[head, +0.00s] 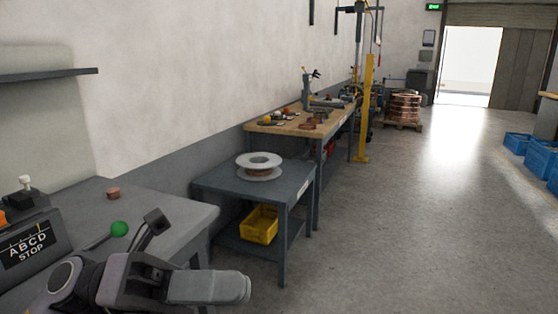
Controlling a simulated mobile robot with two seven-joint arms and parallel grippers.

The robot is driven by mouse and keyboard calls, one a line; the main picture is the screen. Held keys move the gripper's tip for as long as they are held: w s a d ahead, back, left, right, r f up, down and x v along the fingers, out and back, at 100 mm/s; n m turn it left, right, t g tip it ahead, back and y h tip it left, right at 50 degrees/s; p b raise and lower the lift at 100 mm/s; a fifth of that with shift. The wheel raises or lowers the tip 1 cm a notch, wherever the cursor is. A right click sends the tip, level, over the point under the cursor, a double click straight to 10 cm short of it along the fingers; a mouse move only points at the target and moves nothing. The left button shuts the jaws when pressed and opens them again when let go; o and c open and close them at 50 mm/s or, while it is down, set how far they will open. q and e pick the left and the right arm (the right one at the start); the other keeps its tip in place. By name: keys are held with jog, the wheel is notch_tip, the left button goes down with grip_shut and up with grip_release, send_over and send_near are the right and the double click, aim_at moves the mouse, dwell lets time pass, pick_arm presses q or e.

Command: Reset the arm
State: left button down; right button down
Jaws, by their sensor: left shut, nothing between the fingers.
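My left arm is folded low at the bottom left of the head view. Its gripper (155,223) is small and dark, pointing up in front of the near grey bench's edge. It is shut and holds nothing. My right gripper is not in view.
The near grey bench (178,205) carries a small copper coil (114,193), a green-knobbed lever (119,228) and a control box marked ABCD STOP (30,248). Beyond stand a grey table with a wire spool (260,161), a yellow bin (259,224) below, and a wooden workbench (290,128).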

pick_arm(q)
jog(key=w+a+f+n+t+y+p, duration=0.1)
jog(key=w+a+f+n+t+y, duration=0.25)
jog(key=n+t, duration=0.55)
jog(key=w+a+f+n+t+y+p, duration=0.1)
jog(key=w+a+f+n+t+y, duration=0.15)
jog(key=f+n+t, duration=0.65)
jog(key=w+a+n+t+y+p, duration=0.1)
jog(key=w+a+n+t+y, duration=0.25)
jog(key=n, duration=0.95)
jog(key=s+a+f+n+g+y+p, duration=0.1)
jog(key=s+f+n+g+y, duration=0.1)
jog(key=f, duration=0.6)
jog(key=s+a+f+n+g+y+p, duration=0.1)
jog(key=s+f+n+y, duration=0.3)
jog(key=f, duration=0.5)
jog(key=s+a+f+n+g+y+p, duration=0.1)
jog(key=s+a+f+n+g+y, duration=0.2)
jog(key=s+f+n, duration=0.3)
notch_tip(320, 180, down, 2)
jog(key=shift+s+f, duration=0.15)
jog(key=shift+s, duration=0.75)
jog(key=shift+g, duration=0.25)
